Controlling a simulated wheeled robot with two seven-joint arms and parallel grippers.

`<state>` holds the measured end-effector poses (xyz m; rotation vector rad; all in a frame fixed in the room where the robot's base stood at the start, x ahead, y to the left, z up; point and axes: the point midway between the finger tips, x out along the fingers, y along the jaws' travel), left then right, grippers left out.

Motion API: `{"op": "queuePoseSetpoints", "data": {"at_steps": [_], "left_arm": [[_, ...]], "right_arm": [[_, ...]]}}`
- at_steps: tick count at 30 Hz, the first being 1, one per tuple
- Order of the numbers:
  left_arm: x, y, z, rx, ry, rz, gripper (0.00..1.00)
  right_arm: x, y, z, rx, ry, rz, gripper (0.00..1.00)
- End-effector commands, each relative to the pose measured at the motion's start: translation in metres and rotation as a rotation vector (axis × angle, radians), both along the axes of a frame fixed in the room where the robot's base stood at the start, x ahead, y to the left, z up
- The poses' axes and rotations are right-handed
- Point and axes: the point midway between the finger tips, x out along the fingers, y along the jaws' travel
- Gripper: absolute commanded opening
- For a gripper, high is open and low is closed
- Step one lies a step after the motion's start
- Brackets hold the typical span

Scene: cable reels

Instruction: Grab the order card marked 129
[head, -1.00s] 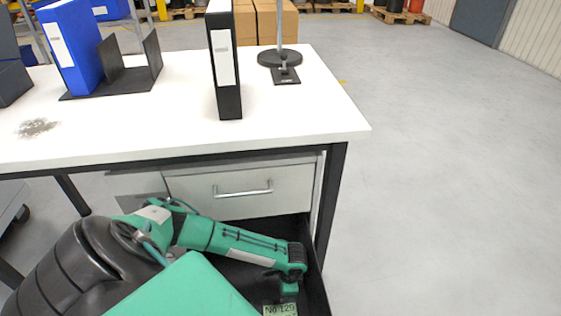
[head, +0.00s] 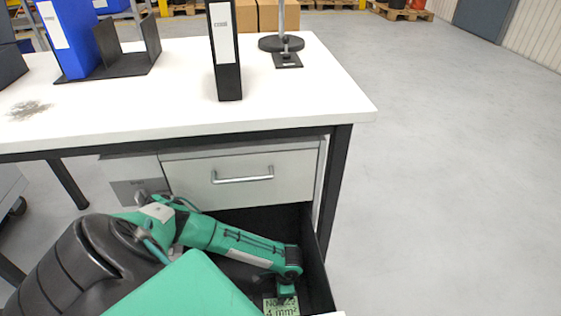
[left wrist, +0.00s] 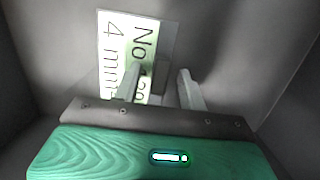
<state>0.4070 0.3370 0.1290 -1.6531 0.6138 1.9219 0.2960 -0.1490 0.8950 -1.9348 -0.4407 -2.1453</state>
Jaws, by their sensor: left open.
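The order card (head: 281,309) lies in the open lower drawer, at the bottom edge of the head view. It is pale green with dark print, "No" and "4 mm²"; its number is partly covered now. In the left wrist view the card (left wrist: 116,45) lies on the dark drawer floor, with a small grey block at its edge. My left gripper (head: 287,294) is open over the card. In the wrist view its fingers (left wrist: 159,76) stand apart, one over the card's print and one beyond its edge, with the block between them. My right gripper is not in view.
The open drawer's dark walls (head: 318,282) surround my left gripper closely. A closed drawer (head: 240,190) with a bar handle and the white tabletop (head: 180,110) are above. Binders and a stand base (head: 281,43) stand on the table. The floor at right is clear.

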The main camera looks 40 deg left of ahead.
Motion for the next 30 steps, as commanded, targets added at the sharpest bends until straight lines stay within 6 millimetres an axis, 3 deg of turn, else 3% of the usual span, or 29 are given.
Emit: {"op": "queuePoseSetpoints", "data": {"at_steps": [2, 6, 9, 20, 30], "left_arm": [[0.0, 0.0, 0.0, 0.0, 0.0, 0.0, 0.42], [0.0, 0.0, 0.0, 0.0, 0.0, 0.0, 0.14], [0.0, 0.0, 0.0, 0.0, 0.0, 0.0, 0.0], [0.0, 0.0, 0.007, 0.0, 0.0, 0.0, 0.0], [0.0, 0.0, 0.058, 0.0, -0.001, 0.0, 0.0]], "right_arm": [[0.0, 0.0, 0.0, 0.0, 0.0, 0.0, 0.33], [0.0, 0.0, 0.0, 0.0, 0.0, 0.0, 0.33], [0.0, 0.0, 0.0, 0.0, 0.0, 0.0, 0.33], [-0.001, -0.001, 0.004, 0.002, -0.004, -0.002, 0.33], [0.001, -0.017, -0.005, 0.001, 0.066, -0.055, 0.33]]}}
